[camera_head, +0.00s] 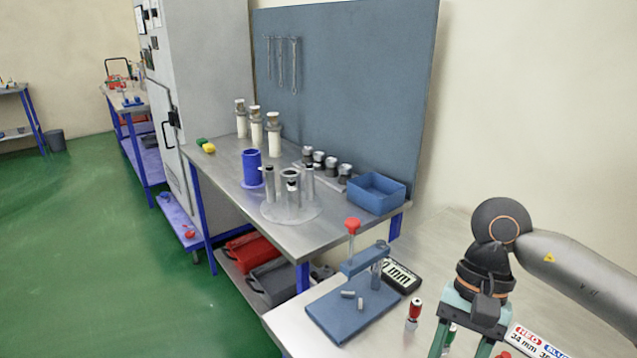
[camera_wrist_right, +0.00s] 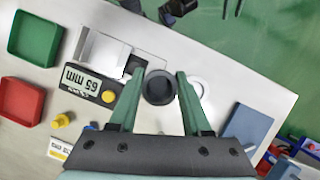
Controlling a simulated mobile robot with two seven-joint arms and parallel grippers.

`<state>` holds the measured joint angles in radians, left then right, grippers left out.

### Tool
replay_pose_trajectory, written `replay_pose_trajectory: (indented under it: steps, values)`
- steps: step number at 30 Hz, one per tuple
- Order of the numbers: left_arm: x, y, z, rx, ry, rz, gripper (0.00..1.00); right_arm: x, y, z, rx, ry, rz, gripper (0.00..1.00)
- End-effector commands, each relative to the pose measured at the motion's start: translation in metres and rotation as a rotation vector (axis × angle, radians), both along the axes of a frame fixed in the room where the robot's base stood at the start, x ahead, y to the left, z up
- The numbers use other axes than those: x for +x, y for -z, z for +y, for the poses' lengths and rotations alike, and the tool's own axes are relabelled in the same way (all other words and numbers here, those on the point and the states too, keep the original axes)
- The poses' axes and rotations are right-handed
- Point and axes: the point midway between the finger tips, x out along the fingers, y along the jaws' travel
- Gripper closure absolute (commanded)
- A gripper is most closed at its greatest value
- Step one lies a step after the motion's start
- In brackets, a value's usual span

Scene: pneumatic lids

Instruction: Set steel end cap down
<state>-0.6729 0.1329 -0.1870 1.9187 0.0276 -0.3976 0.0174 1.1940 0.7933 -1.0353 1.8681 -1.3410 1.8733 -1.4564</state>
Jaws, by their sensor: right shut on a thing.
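In the right wrist view a dark grey round end cap (camera_wrist_right: 159,88) sits between the two green fingers of my right gripper (camera_wrist_right: 158,80). The gripper is shut on it, and the cap is seen from above against a pale bench top (camera_wrist_right: 225,80). Whether the cap touches the bench cannot be told. In the head view my right gripper (camera_head: 472,325) points down at the lower right; its fingertips and the cap are cut off by the bottom edge. My left gripper is not in view.
The wrist view shows a green tray (camera_wrist_right: 36,38), a red tray (camera_wrist_right: 22,101), a gauge (camera_wrist_right: 92,88) and a yellow knob (camera_wrist_right: 62,120) at left, and a pale disc (camera_wrist_right: 196,86) behind the right finger. A blue press fixture (camera_head: 352,305) stands left of my arm in the head view.

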Motion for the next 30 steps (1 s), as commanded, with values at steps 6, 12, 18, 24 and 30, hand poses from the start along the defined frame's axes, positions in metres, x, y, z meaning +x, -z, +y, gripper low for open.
replay_pose_trajectory:
  steps: [6, 12, 18, 24, 30]
  values:
    - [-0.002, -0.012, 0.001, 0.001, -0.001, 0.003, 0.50, 0.012, 0.014, -0.012, -0.003, -0.330, -0.002, 1.00]
    - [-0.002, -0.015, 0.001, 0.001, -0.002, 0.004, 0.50, 0.018, 0.025, -0.021, 0.000, -0.522, -0.003, 1.00]
    - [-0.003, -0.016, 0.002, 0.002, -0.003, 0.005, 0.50, 0.020, 0.029, -0.025, 0.003, -0.582, -0.003, 1.00]
    - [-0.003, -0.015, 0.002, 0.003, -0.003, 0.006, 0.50, 0.020, 0.029, -0.025, 0.003, -0.583, -0.003, 1.00]
    - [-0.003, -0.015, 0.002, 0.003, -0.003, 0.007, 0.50, 0.020, 0.028, -0.025, 0.001, -0.582, -0.005, 1.00]
